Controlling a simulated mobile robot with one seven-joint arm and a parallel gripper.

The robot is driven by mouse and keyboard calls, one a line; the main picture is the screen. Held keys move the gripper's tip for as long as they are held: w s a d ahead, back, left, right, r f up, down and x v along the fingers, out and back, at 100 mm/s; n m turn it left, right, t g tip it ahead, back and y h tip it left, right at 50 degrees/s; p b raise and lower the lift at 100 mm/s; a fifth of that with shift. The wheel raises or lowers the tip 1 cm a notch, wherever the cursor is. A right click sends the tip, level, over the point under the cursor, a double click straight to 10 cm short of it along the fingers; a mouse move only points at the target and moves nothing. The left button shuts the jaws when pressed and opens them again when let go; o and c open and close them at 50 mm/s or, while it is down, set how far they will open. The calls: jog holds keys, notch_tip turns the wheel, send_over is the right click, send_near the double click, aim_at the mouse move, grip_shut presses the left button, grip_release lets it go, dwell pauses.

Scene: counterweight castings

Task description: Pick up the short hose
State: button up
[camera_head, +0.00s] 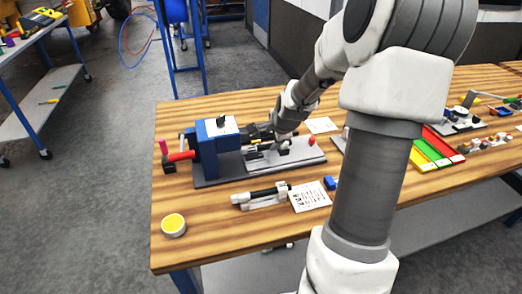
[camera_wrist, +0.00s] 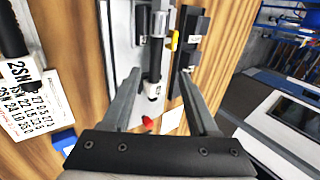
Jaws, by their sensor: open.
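A black hose piece with a pale end fitting (camera_wrist: 154,70) lies along a grey plate (camera_head: 305,157) on the workbench. A second black hose (camera_head: 264,193) with light fittings lies in front of the plate, beside a printed card; part of it shows at the upper left of the wrist view (camera_wrist: 10,32). I cannot tell for certain which is the short hose. My gripper (camera_wrist: 158,84) is open above the plate, its fingers on either side of the first piece in the wrist view. Contact cannot be judged. In the head view my gripper (camera_head: 284,146) partly hides that piece.
A blue machine block (camera_head: 207,150) with a red handle stands left of the plate. A red knob (camera_wrist: 148,124) is near the plate's end. The printed card (camera_head: 311,196), a blue block (camera_head: 330,183) and a yellow-topped tin (camera_head: 173,225) lie in front. Bare wood surrounds the tin.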

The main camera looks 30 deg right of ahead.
aim_at(268, 145)
jog(key=x, duration=0.5)
jog(key=shift+s+f+b, duration=0.25)
jog(key=shift+f+b, duration=0.1)
jog(key=shift+f, duration=0.05)
jog(key=shift+w+f, duration=0.25)
jog(key=shift+f, duration=0.05)
grip_shut()
